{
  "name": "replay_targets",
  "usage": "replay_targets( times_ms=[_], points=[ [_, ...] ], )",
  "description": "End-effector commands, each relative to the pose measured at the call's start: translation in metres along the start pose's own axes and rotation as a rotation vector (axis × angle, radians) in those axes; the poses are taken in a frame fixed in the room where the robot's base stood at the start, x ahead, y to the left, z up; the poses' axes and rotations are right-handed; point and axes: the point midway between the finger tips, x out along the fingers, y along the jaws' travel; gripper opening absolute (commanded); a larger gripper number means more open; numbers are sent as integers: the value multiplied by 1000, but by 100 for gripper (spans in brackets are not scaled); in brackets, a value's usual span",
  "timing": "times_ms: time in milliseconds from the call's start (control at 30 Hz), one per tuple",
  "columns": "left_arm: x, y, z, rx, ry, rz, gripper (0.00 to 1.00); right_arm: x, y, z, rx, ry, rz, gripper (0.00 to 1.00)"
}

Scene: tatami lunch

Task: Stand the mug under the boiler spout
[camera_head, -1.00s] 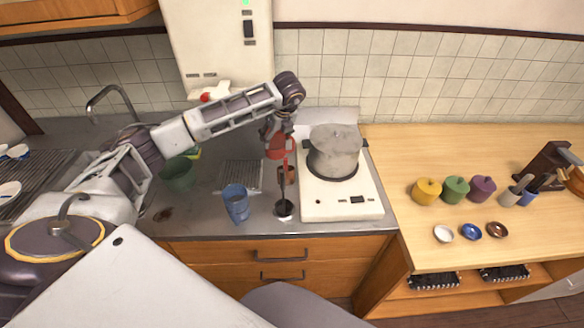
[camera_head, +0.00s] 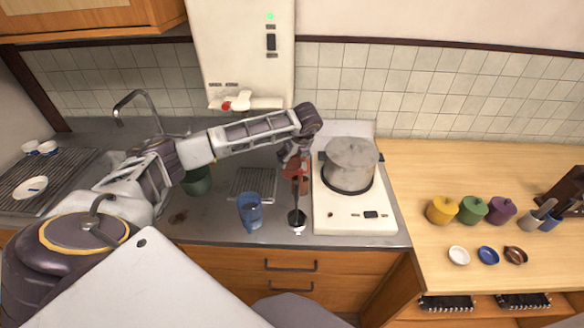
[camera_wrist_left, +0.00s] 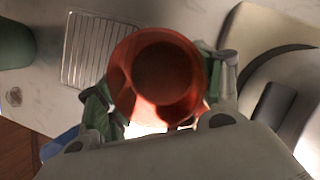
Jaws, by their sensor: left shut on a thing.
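The red mug (camera_head: 294,170) is held by my left gripper (camera_head: 296,150) just above the counter, left of the stove. In the left wrist view the mug (camera_wrist_left: 160,82) shows its round open mouth between the two fingers, which are shut on it. The boiler (camera_head: 243,50) is the white box on the wall. Its spout (camera_head: 238,103), with a red knob, is up and left of the mug. A metal grate (camera_head: 253,184) lies on the counter below the spout, left of the mug. My right gripper is not in view.
A dark round thing (camera_head: 297,219) is on the counter before the mug. A lidded pot (camera_head: 350,165) sits on the white stove (camera_head: 350,218) to the right. A green container (camera_head: 197,181) is at left.

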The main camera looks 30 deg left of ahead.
Motion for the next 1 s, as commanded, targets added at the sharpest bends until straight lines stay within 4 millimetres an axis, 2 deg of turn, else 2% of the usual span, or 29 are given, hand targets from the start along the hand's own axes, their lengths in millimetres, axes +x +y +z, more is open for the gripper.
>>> replay_targets(
  times_ms=[433, 967, 1000],
  points=[
    [40, 0, -17, 0, 1, 2, 41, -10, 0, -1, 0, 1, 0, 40],
    [48, 0, -20, 0, 0, 0, 41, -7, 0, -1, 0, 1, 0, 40],
    [48, 0, -20, 0, 0, 1, 68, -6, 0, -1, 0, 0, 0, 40]
  ],
)
